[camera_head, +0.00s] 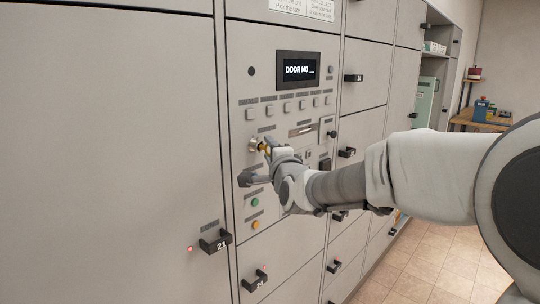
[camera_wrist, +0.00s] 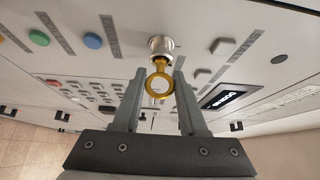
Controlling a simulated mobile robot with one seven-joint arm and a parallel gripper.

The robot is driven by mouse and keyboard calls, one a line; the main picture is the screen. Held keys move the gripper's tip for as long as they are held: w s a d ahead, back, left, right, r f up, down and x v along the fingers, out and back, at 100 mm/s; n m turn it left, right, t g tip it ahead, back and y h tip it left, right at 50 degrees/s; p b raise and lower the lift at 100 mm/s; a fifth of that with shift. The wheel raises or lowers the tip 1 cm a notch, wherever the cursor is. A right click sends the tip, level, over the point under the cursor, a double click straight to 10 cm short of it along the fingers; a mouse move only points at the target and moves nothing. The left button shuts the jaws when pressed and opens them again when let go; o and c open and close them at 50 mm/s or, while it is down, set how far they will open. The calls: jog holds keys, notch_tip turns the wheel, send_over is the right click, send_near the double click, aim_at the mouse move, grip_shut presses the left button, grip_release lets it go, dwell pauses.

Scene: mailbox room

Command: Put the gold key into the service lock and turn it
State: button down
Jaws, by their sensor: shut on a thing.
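The gold key (camera_wrist: 158,87) has a round ring-shaped bow. It is between the two fingers of my gripper (camera_wrist: 160,76) in the wrist view, and the gripper is shut on it. The key's shank meets the face of the round silver service lock (camera_wrist: 162,44); how deep it sits I cannot tell. In the head view the lock (camera_head: 254,143) is on the left side of the control panel, with a bit of the gold key (camera_head: 265,148) between it and my gripper (camera_head: 268,153). The gripper hides part of the panel.
The panel has a display (camera_head: 298,70) reading "DOOR NO", a row of buttons, a green button (camera_head: 255,202) and an orange button (camera_head: 256,224). Black locker handles such as number 21 (camera_head: 215,241) stick out nearby. The tiled floor (camera_head: 430,262) at right is clear.

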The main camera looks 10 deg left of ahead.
jog(key=shift+n+t+y+b, duration=0.5)
jog(key=shift+n+b, duration=0.6)
jog(key=shift+b, duration=1.6)
jog(key=shift+c, duration=1.8)
grip_release()
jog(key=s+d+p, duration=0.1)
jog(key=s+d, duration=0.4)
jog(key=d, duration=0.2)
jog(key=shift+s, duration=0.3)
